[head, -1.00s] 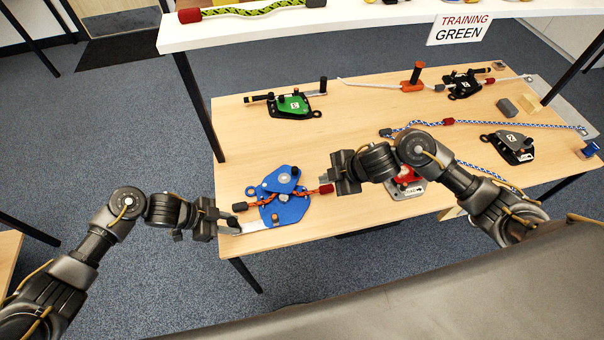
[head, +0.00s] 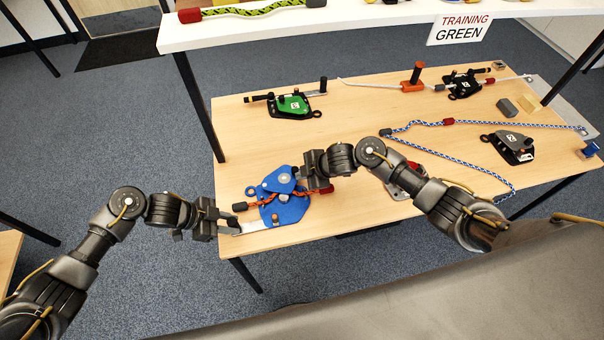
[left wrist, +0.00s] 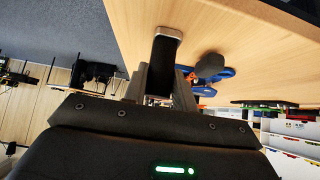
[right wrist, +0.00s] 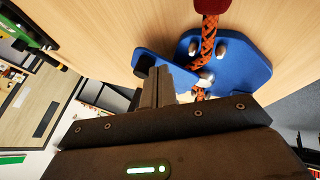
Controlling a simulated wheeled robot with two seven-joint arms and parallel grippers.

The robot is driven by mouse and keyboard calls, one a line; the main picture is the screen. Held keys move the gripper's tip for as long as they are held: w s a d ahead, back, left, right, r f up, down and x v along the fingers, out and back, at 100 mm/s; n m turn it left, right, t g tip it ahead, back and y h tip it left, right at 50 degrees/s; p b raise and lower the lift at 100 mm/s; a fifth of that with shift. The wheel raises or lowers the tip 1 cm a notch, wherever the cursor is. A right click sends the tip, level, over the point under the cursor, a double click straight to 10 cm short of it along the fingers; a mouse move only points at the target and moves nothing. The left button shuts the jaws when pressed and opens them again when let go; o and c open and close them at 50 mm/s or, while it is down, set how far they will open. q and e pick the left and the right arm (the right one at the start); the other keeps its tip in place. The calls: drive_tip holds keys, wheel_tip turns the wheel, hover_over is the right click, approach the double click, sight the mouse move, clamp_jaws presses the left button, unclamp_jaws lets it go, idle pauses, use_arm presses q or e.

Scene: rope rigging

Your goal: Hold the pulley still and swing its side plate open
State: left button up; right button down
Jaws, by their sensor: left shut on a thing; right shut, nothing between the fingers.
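The blue pulley (head: 291,212) lies on the table with its blue side plate (head: 275,182) over its upper part. An orange and black rope (right wrist: 208,40) passes through it. My right gripper (head: 299,181) is shut and empty at the side plate's right edge. In the right wrist view its fingertips (right wrist: 158,75) are beside a black peg (right wrist: 145,65) on the blue plate; contact is unclear.
A green pulley device (head: 293,103) lies at the back left. Black devices (head: 513,147) and a blue-white rope (head: 470,124) lie to the right. A red device (head: 404,183) is partly hidden behind my right arm. The table's front edge is close to the blue pulley.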

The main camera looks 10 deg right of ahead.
sight(296, 167)
drive_tip(key=shift+w, duration=0.2)
idle(0.3)
drive_tip(key=shift+w+n+g+y, duration=0.5)
drive_tip(key=shift+w+n+g, duration=0.2)
drive_tip(key=shift+w+n, duration=0.75)
drive_tip(key=shift+w+a, duration=0.2)
drive_tip(key=shift+w, duration=0.4)
drive_tip(key=shift+w+a, duration=0.2)
drive_tip(key=shift+w, duration=0.4)
drive_tip(key=shift+w+a, duration=0.4)
drive_tip(key=shift+w, duration=0.3)
drive_tip(key=shift+w+a, duration=0.35)
drive_tip(key=shift+w, duration=0.3)
drive_tip(key=shift+d, duration=0.1)
